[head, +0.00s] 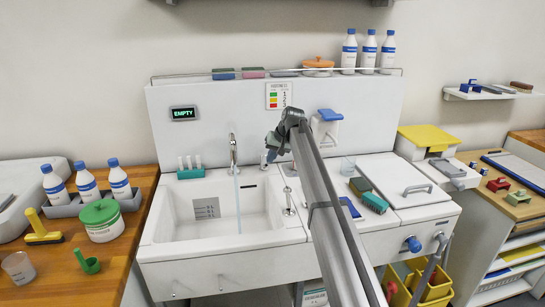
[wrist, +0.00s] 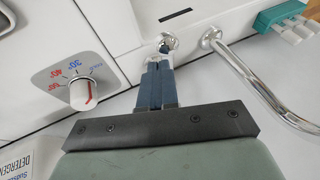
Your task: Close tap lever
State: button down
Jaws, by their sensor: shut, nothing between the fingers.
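The chrome tap (head: 233,150) stands behind the white sink basin (head: 158,215), and a thin stream of water (head: 238,192) falls from its spout into the basin. In the wrist view the curved chrome spout (wrist: 262,85) runs down the right side. A small chrome fitting (wrist: 166,42), perhaps the tap lever, shows just beyond my fingertips. My gripper (wrist: 158,62) is shut and empty, its blue fingers pointing at this fitting; I cannot tell whether they touch it. In the head view my gripper (head: 267,156) is right of the tap, partly hidden by my arm.
A temperature dial (wrist: 83,93) is left of my fingers in the wrist view.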

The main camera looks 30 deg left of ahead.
jog(key=shift+s+a+m+t, duration=0.4)
jog(key=shift+s+m, duration=0.15)
jog(key=shift+m, duration=0.15)
jog(key=shift+s+a, duration=0.35)
jog(key=shift+a, duration=0.1)
jog(key=w+d+r, duration=0.2)
jog(key=d+r, duration=0.6)
jog(key=r, duration=0.2)
jog(key=s+a+x, duration=0.1)
jog(key=x, duration=1.1)
jog(key=shift+s+a, duration=0.3)
jog(key=shift+s, duration=0.2)
